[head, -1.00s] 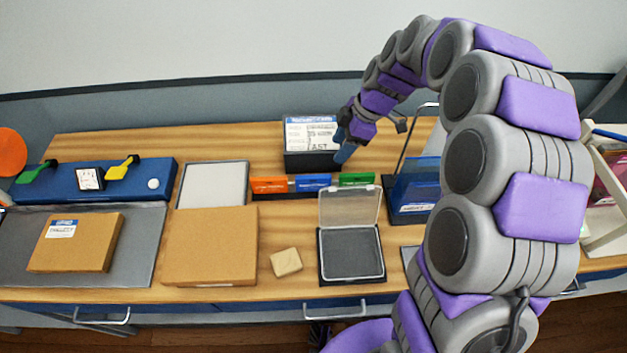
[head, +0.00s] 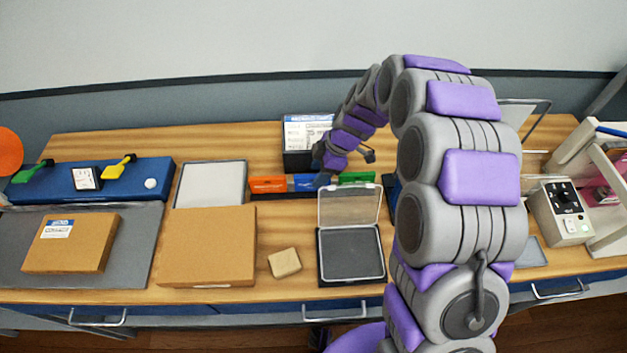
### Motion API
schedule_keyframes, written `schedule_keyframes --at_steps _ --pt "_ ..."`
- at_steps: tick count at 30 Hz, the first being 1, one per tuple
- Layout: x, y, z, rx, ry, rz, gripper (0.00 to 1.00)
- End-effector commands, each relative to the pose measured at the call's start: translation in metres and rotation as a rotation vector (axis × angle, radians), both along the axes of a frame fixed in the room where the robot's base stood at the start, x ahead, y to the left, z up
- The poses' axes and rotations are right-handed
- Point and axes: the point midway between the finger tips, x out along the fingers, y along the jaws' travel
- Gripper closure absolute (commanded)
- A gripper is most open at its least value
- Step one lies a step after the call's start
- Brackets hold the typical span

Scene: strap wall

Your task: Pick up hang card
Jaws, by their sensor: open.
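A white printed card with a blue header (head: 308,133) stands in a black holder (head: 297,161) at the back middle of the table. I cannot tell for certain that it is the hang card. My gripper (head: 344,163) is open, in front of the right side of the black holder and above the coloured blocks. Its fingertips are small and partly blurred into the blocks, so contact cannot be told.
Orange (head: 268,185), blue and green (head: 357,177) blocks lie in a row below the holder. An open ink-pad case (head: 350,253), a wooden block (head: 285,262) and a cardboard box (head: 207,246) sit in front. A control box (head: 561,211) stands at right. My arm hides the right middle.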

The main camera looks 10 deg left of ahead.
Motion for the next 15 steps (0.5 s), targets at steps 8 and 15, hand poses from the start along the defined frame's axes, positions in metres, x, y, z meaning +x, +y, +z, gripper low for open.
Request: schedule_keyframes --at_steps 8,15 --pt "0.001 0.009 -0.035 -0.002 0.000 0.000 0.47" --pt "-0.002 0.014 -0.048 0.000 0.001 -0.001 0.47"
